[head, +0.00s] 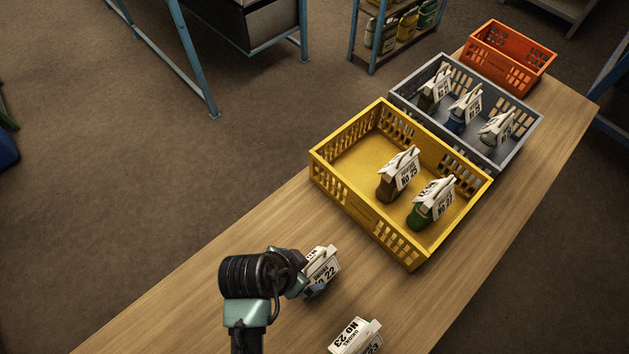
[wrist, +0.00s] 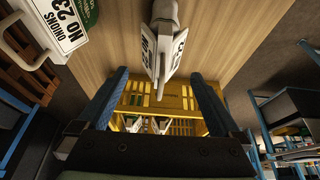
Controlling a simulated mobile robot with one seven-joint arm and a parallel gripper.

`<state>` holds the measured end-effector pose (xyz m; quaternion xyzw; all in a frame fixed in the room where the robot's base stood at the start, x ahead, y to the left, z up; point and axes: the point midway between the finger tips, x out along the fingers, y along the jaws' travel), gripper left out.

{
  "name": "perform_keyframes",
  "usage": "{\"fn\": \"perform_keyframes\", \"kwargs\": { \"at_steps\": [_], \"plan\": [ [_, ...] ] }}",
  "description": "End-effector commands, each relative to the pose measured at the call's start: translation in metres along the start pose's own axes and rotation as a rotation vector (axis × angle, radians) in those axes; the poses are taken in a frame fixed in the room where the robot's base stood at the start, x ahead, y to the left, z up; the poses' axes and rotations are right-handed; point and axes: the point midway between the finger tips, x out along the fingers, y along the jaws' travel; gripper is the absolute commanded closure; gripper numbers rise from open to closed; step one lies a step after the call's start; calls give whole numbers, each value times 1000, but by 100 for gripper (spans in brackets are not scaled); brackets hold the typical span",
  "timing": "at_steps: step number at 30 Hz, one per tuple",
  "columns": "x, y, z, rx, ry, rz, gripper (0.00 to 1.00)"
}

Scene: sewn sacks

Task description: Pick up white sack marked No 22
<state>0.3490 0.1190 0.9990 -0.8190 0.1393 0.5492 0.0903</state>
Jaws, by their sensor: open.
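The white sack marked No 22 (head: 323,266) stands on the wooden table, left of the yellow crate's near corner. Its label reads "22"; my arm and gripper hide much of its body. In the wrist view the pale sack (wrist: 164,14) is at top centre, with its folded white label pointing down between my fingers. My gripper (wrist: 161,76) is open, one blue finger on each side of the label, with a visible gap to both. In the head view my gripper (head: 303,286) is right at this sack.
A sack marked No 23 (head: 356,338) stands nearby, also in the wrist view (wrist: 66,22). The yellow crate (head: 364,207) holds a brown and a green sack. A grey crate (head: 417,112) holds three sacks. An orange crate (head: 487,58) looks empty.

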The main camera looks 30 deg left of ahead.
Motion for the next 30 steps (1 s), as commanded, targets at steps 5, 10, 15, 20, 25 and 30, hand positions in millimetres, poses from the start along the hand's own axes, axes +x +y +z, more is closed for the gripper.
{"fn": "perform_keyframes", "kwargs": {
  "at_steps": [5, 10, 15, 20, 25, 30],
  "plan": [
    [27, -1, -1, 1, 0, -1, 0],
    [39, -1, -2, 1, 2, -3, 0],
    [47, -2, -2, 1, 2, -3, 0],
    [64, -4, -3, 0, 2, -3, 0],
    [84, -5, -2, 0, 3, -4, 0],
    [92, -5, -1, 1, 2, -5, 0]
  ]
}}
